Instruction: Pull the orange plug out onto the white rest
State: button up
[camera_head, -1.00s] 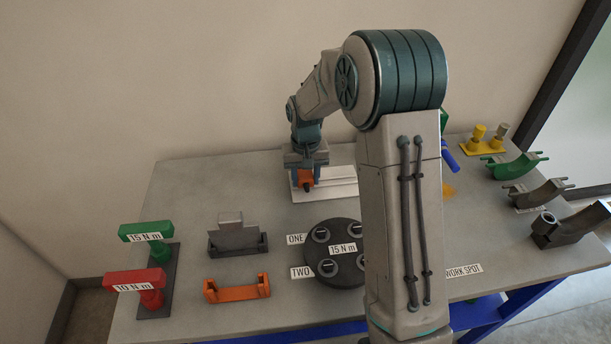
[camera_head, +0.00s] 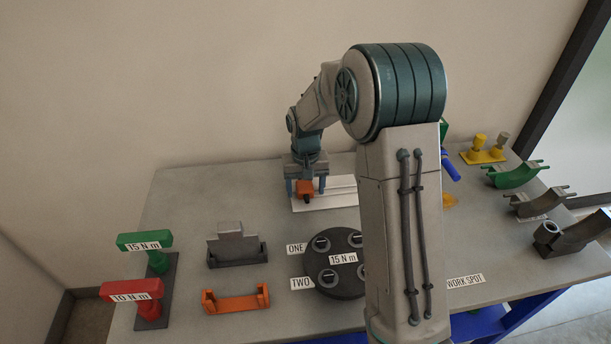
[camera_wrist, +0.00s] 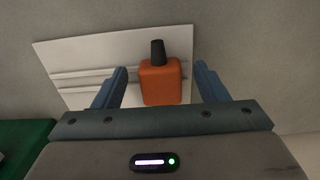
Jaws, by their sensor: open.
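The orange plug (camera_wrist: 161,82) has a blocky orange body and a dark stub. It lies on the white rest (camera_wrist: 85,47), near one end of it. In the head view the plug (camera_head: 304,187) shows under my gripper, on the left part of the white rest (camera_head: 335,199). My gripper (camera_wrist: 160,82) is open, with one blue finger on each side of the plug and a visible gap to each. It also shows in the head view (camera_head: 305,187), pointing down over the rest. The right part of the rest is hidden behind my arm.
A black disc (camera_head: 335,276) with several round fittings stands in front of the rest. A grey block in a dark holder (camera_head: 237,256) and an orange bracket (camera_head: 236,300) stand at left. Green (camera_head: 145,241) and red (camera_head: 132,290) torque tools stand further left.

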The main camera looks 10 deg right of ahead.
notch_tip(320, 180, up, 14)
jog(key=shift+f+b, duration=0.25)
jog(key=shift+b, duration=0.1)
dwell(1.4)
